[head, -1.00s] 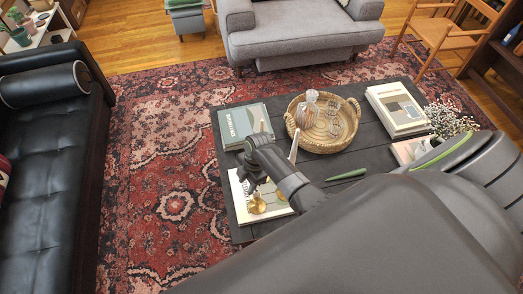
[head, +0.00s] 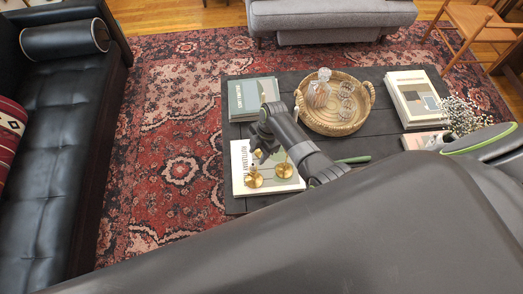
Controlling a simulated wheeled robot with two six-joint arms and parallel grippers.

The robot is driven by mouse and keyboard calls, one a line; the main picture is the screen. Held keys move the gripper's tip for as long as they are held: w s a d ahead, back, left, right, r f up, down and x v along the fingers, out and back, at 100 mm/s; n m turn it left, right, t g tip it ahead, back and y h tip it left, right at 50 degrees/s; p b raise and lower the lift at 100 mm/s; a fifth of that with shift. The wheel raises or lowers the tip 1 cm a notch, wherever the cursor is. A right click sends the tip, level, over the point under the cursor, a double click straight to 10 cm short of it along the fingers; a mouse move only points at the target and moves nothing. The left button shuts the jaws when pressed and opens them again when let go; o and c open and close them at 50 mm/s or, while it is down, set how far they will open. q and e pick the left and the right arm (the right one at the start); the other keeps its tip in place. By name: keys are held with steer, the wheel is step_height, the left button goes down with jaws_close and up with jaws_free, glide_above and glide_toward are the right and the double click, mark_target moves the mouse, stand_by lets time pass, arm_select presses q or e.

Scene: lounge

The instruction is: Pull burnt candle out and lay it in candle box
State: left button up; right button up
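Two brass candle holders, a left one (head: 254,179) and a right one (head: 284,169), stand on a pale book (head: 240,170) at the front left of the dark coffee table. My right gripper (head: 262,154) is over the book, just above and behind the left holder. Its fingers are small and dark, and whether they hold anything cannot be told. No candle box can be made out. My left gripper is out of view.
A round wicker tray (head: 334,127) with a decanter (head: 319,90) and glasses stands at the table's middle. Books (head: 255,96) lie at the back left and a stack (head: 414,100) at the right, near white flowers (head: 462,115). My own arm covers the front.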

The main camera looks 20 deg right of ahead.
mark_target(254, 164)
steer(key=b+x, duration=0.5)
steer(key=x, duration=0.2)
steer(key=shift+a+f+b, duration=0.2)
steer(key=shift+f+b, duration=0.5)
steer(key=shift+b, duration=0.05)
steer(key=c, duration=0.6)
steer(key=o, duration=0.6)
steer(key=shift+o, duration=0.2)
